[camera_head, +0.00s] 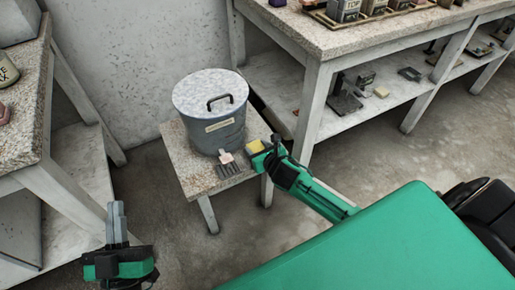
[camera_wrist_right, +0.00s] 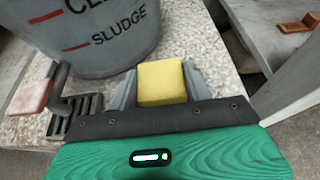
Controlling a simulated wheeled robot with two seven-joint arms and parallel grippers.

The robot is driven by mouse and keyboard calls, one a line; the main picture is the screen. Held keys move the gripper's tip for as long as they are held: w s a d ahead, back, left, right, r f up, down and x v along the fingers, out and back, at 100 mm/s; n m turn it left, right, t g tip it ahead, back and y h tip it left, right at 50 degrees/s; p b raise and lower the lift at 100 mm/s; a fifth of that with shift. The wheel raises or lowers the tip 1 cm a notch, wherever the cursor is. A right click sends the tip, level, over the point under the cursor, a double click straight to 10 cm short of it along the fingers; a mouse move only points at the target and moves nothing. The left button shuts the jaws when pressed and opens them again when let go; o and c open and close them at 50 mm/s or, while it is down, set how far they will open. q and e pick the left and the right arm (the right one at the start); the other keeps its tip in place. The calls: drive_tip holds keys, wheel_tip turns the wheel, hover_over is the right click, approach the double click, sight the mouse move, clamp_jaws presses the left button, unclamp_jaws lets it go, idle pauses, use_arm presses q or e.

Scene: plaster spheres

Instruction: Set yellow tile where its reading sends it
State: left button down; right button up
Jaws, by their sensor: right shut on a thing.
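The yellow tile (camera_head: 256,146) is held in my right gripper (camera_head: 262,148), over the right front edge of a small stool (camera_head: 185,168). In the right wrist view the tile (camera_wrist_right: 162,82) sits between the two grey fingers, beside the bucket. The grey lidded bucket (camera_head: 213,125) stands on the stool. In the right wrist view the bucket (camera_wrist_right: 90,25) carries red marks, the word SLUDGE, and above it a cut-off word starting "CLE". No reading on the tile is visible. My left gripper (camera_head: 116,222) is empty at the lower left, its fingers together.
Another bench (camera_head: 35,115) is at the left.

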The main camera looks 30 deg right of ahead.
drive_tip(key=o, duration=0.5)
drive_tip(key=shift+f, duration=0.15)
drive_tip(key=o, duration=0.5)
